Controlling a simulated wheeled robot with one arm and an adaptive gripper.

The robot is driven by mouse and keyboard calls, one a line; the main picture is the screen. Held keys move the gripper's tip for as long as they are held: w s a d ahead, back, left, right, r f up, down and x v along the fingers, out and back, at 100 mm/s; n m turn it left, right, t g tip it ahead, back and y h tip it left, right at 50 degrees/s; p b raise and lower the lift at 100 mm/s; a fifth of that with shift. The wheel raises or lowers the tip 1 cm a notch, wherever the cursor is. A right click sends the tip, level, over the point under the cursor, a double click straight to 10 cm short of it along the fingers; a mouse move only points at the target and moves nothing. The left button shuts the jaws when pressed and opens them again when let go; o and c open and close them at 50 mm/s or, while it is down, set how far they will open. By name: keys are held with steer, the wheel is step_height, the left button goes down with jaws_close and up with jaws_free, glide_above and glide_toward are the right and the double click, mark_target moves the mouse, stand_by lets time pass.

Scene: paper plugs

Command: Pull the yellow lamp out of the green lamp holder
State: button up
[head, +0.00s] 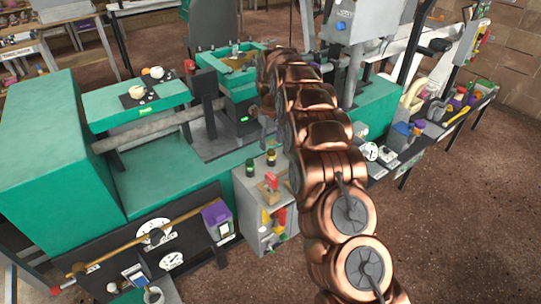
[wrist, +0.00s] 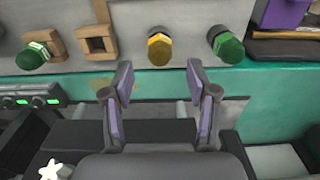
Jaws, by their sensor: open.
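In the wrist view, a yellow hexagonal piece with a black round end (wrist: 159,48), which looks like the yellow lamp, stands out from a grey panel. Two similar green pieces stand to its sides, one at the right (wrist: 228,47) and one at the left (wrist: 33,56). I cannot tell which part is the green lamp holder. My gripper (wrist: 160,74) is open and empty. Its two purple-padded fingers are spread to the left and right, below the yellow piece in the picture and apart from it. In the head view my copper arm covers much of the gripper area.
A square wooden frame (wrist: 97,41) sits between the left green piece and the yellow one. A purple block (wrist: 285,14) is at the upper right. In the head view, a grey cabinet (head: 250,207) and a large green machine (head: 48,150) stand left of my arm.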

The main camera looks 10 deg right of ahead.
mark_target(271, 150)
steer(key=shift+f+b, duration=0.6)
steer(key=shift+f, duration=1.15)
jaws_close()
stand_by(0.4)
